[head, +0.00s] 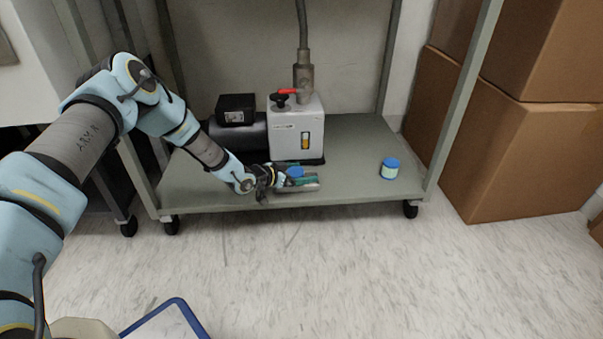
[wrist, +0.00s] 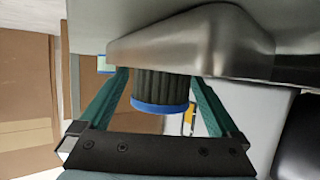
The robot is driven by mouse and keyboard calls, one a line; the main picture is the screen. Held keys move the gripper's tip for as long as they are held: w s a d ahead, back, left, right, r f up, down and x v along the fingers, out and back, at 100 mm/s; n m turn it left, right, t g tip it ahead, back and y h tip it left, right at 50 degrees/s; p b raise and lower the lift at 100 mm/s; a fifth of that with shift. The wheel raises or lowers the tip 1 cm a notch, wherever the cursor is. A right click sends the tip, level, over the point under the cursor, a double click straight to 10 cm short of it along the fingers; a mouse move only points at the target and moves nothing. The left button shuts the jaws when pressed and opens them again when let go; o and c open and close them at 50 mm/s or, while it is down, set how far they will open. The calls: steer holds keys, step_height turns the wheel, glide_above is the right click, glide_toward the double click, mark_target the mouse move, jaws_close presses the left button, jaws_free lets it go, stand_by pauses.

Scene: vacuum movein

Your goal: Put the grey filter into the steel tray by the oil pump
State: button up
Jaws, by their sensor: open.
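The grey filter (wrist: 161,86) is a dark pleated cylinder with a blue end cap. In the wrist view, which is upside down, it stands upright in the steel tray (wrist: 200,40), whose rim hides its lower end. The tray (head: 311,185) lies on the shelf in front of the oil pump (head: 297,131). My gripper (head: 293,180) is open, with one green finger on each side of the filter. In the head view only the filter's blue cap (head: 295,172) shows clearly between the fingers.
A blue-lidded jar (head: 389,170) stands apart on the right of the shelf (head: 345,150). Cardboard boxes (head: 520,150) stand right of the rack. The rack's posts flank the shelf. A blue-rimmed white bin (head: 190,318) is at the bottom edge.

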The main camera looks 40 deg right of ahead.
steer(key=p+v, duration=0.4)
steer(key=v, duration=0.7)
steer(key=shift+a+r, duration=0.15)
steer(key=shift+a, duration=0.1)
steer(key=w+a+r+n+t+y, duration=0.35)
steer(key=w+a+r, duration=0.25)
steer(key=w+a, duration=0.5)
steer(key=w+a+r+n+t+y, duration=0.1)
steer(key=w+a+r+n+y, duration=0.2)
steer(key=a, duration=0.5)
steer(key=w+a+r+n+t+y, duration=0.1)
steer(key=a+r+y, duration=0.2)
steer(key=a+r, duration=0.3)
steer(key=s+a+r+n+y, duration=0.1)
steer(key=a+r+n, duration=0.1)
steer(key=a, duration=0.4)
steer(key=s+a+r+n+y, duration=0.1)
steer(key=s+a+r, duration=0.1)
steer(key=a, duration=0.3)
steer(key=s+a+r+n+g+y, duration=0.1)
steer(key=s+a+r+n, duration=0.2)
steer(key=s+a, duration=0.3)
steer(key=s+a+r+n+g+y, duration=0.1)
steer(key=s+a+r+n, duration=0.3)
steer(key=s+a, duration=0.3)
steer(key=shift+s+a+r, duration=0.15)
steer(key=shift+s+a, duration=0.1)
steer(key=shift+s, duration=0.25)
steer(key=shift+n+g, duration=0.25)
